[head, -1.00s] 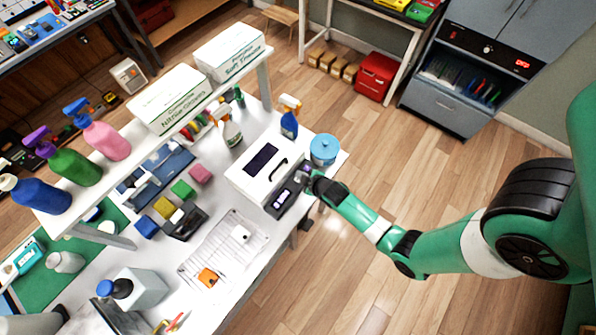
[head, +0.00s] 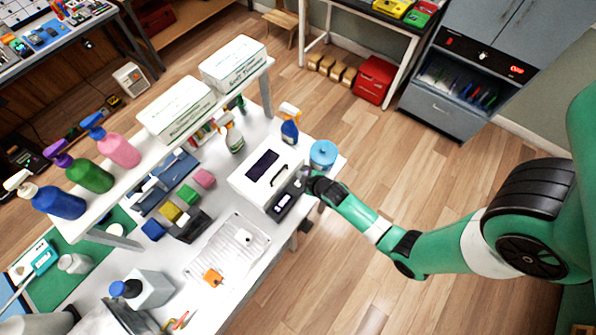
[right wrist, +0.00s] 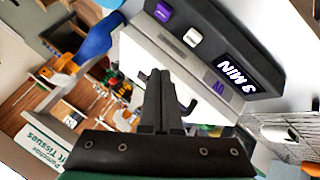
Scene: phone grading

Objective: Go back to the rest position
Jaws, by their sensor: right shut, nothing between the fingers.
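My right gripper (head: 309,180) reaches in from the right in the head view. It is at the front right end of a white box-shaped machine (head: 246,186) with a dark control panel (head: 287,200). In the right wrist view the two dark fingers (right wrist: 160,78) are shut together with nothing between them. They lie in front of the machine, whose panel shows a purple button (right wrist: 162,12), a white button (right wrist: 192,37) and a "3 MIN" display (right wrist: 236,73). I cannot tell whether the fingertips touch the machine. My left gripper is not in view.
A blue round tub (head: 323,153) stands close behind the right gripper, with a blue spray bottle (head: 289,131) beyond it. A raised shelf (head: 150,165) carries bottles and boxes. The floor (head: 400,150) right of the table is clear.

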